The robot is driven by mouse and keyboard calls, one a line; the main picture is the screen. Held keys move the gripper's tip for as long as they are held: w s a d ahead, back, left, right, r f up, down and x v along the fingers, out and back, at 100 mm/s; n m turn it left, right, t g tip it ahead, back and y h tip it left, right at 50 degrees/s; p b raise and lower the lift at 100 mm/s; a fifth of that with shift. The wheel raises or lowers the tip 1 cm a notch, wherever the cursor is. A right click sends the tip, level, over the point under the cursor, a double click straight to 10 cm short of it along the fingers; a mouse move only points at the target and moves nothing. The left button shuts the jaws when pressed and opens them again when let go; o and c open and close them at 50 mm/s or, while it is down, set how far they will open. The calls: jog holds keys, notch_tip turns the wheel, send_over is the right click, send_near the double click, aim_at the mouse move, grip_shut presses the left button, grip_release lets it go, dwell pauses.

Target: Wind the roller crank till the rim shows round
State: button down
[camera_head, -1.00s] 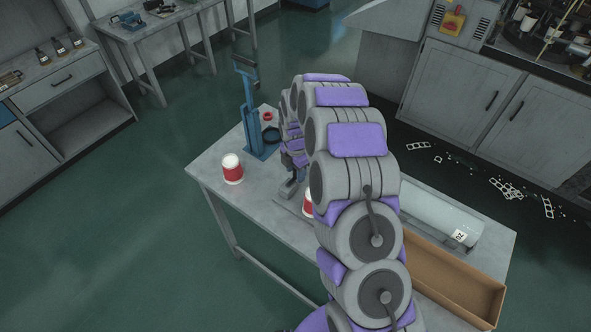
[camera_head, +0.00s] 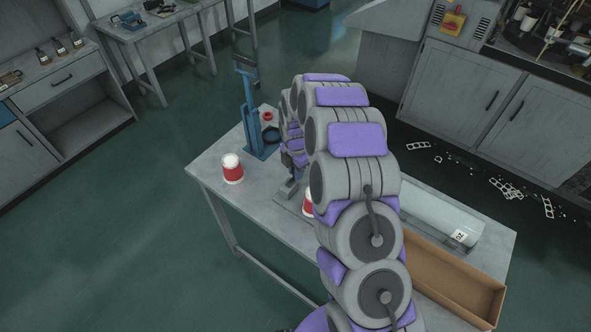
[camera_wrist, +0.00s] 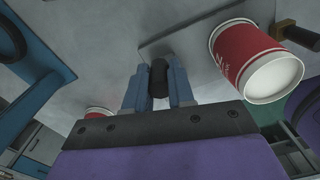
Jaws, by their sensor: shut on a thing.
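In the wrist view, my gripper (camera_wrist: 159,88) is shut on a black cylindrical grip (camera_wrist: 158,75), which looks like the crank handle. The blue fingers press on it from both sides. In the head view this cup (camera_head: 308,203) is mostly hidden behind my arm. A grey base plate (camera_wrist: 180,35) shows behind the fingers. The head view hides my fingers and most of the roller, so I cannot judge the rim's roundness.
A blue stand (camera_head: 252,120) is on the table's far left, near a second red and white cup (camera_head: 232,170). A grey cylinder (camera_head: 430,210) and an open cardboard box (camera_head: 455,280) occupy the right. The table's front left (camera_head: 215,190) is clear.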

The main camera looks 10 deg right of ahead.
jog(key=shift+s+d+m, duration=0.1)
jog(key=shift+m, duration=0.3)
